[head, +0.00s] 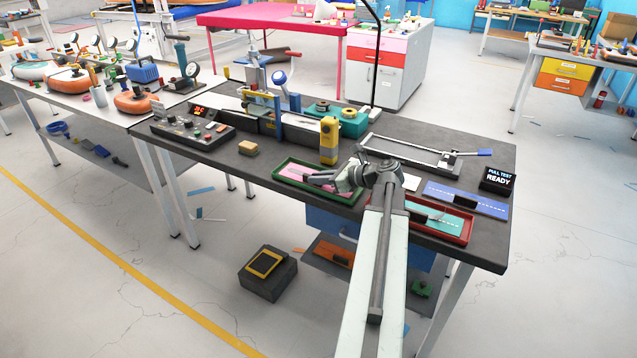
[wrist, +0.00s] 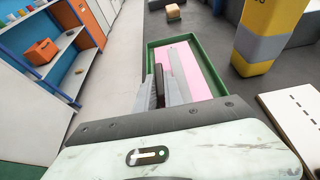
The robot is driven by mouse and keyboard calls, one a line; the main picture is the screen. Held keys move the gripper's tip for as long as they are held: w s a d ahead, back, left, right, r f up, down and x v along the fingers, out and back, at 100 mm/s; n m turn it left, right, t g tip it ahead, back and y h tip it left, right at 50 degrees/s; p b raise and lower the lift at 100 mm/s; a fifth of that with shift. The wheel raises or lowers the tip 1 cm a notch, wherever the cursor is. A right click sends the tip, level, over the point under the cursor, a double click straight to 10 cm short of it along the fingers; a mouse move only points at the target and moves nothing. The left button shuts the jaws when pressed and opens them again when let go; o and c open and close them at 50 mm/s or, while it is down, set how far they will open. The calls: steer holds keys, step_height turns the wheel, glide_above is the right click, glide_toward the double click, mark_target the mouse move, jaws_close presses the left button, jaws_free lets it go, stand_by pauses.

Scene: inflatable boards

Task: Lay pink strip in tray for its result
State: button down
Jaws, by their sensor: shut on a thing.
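The pink strip (head: 291,171) lies flat within the green tray (head: 318,196) at the front of the dark bench. In the wrist view the pink strip (wrist: 195,85) shows a grey band along it, inside the green rim (wrist: 150,57). My gripper (head: 312,180) is low over the tray. In the wrist view my gripper (wrist: 160,85) is shut on a dark upright tab that appears to belong to the strip. The fingers and arm hide part of the strip, so I cannot tell whether it touches the tray floor.
A yellow-and-grey post (head: 328,138) stands just behind the tray. A red tray (head: 465,228) with a teal strip is at the right, near a blue strip (head: 485,205). A display (head: 497,180) reads "PULL TEST READY". A tan block (head: 248,148) sits left of the green tray.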

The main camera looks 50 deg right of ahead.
steer(key=shift+f, duration=0.15)
steer(key=c, duration=1.5)
jaws_free()
steer(key=shift+o, duration=0.2)
steer(key=shift+s+d+r, duration=0.1)
steer(key=shift+s+r, duration=0.1)
steer(key=shift+r, duration=0.15)
step_height(320, 180, up, 4)
steer(key=p, duration=0.5)
glide_above(348, 196)
steer(key=shift+r, duration=0.1)
steer(key=shift+s, duration=0.5)
